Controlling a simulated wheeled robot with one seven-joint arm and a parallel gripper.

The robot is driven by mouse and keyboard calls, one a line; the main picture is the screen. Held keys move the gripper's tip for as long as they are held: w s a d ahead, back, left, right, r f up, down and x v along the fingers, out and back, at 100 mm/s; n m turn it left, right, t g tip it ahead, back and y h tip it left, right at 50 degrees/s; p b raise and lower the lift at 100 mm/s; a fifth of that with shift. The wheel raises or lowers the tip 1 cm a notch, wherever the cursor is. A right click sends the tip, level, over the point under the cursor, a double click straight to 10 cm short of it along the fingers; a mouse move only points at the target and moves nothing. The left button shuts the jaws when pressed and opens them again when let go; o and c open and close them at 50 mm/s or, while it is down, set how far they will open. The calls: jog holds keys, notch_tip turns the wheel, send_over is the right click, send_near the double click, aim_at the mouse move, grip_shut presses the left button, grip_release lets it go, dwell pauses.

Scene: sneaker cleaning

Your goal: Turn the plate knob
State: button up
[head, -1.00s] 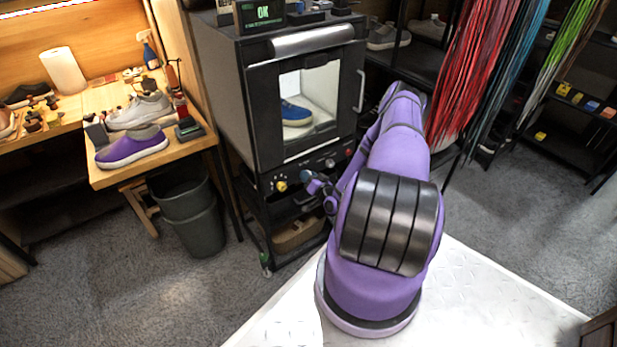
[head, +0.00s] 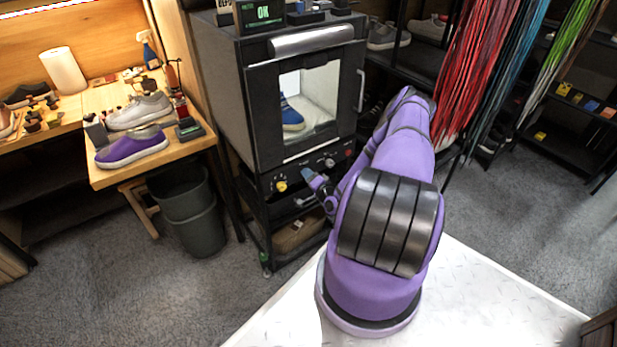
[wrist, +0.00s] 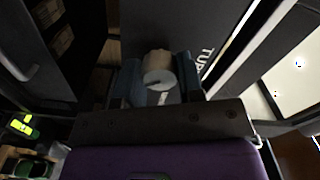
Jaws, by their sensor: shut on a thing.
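My gripper (wrist: 160,85) shows in the wrist view with its two blue fingers shut on a pale round knob (wrist: 157,68). White lettering starting "TU" stands on the dark panel beside the knob. In the head view, my gripper (head: 308,174) is at the control panel under the cabinet (head: 258,110) window, and it hides the knob there. A blue sneaker with a white sole (head: 292,115) stands behind the window, inside the lit cabinet. The plate under it cannot be made out clearly.
A yellow knob (head: 281,186) is left of my gripper, and a red one (head: 349,153) is to the right. A bench (head: 185,152) with shoes and a grey bin (head: 190,215) stand at left. Hanging laces (head: 475,75) are at right.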

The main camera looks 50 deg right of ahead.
dwell(0.3)
jog(key=o, duration=0.9)
jog(key=shift+s, duration=0.1)
jog(key=v, duration=1)
jog(key=shift+s+a, duration=0.15)
jog(key=shift+s, duration=0.15)
